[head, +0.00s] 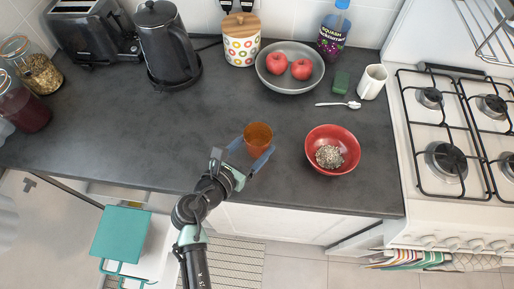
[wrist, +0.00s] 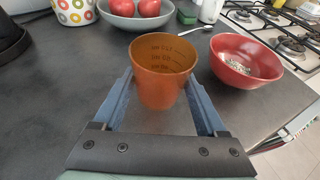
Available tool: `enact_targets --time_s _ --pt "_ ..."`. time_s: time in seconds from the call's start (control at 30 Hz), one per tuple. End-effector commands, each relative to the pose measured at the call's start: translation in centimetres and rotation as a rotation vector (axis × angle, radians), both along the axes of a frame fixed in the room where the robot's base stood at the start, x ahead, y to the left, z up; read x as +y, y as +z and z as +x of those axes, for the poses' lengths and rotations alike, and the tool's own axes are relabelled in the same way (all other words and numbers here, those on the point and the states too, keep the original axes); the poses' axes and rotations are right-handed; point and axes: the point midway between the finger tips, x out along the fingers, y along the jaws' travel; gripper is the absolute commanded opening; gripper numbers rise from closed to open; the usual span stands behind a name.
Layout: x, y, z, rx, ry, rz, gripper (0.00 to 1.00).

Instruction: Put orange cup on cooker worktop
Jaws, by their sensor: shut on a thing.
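The orange cup (head: 258,137) is translucent and upright, near the front edge of the dark counter. My gripper (head: 254,152) is shut around it, with one blue finger on each side. In the wrist view the cup (wrist: 162,75) sits between the fingertips (wrist: 161,92), its open rim and inner measuring marks showing. I cannot tell whether its base touches the counter. The white cooker (head: 450,215) with its gas hob and black grates stands at the right end of the counter; it also shows at the top right of the wrist view (wrist: 285,30).
A red bowl (head: 332,150) with grainy contents stands right of the cup. Behind are a grey bowl (head: 290,72) of red apples, a spoon (head: 338,105), a green sponge (head: 341,81) and a white cup (head: 372,82). A kettle (head: 165,45) and toaster (head: 95,30) stand back left.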

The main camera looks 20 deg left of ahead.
Motion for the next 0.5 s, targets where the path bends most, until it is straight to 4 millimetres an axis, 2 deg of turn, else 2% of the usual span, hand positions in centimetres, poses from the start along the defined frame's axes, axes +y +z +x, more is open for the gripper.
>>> enact_targets --time_s 0.2,0.5 --pt "0.0 -3.2 0.0 0.002 0.001 -0.001 0.09" --pt "0.0 -3.5 0.0 0.001 0.001 0.001 0.09"
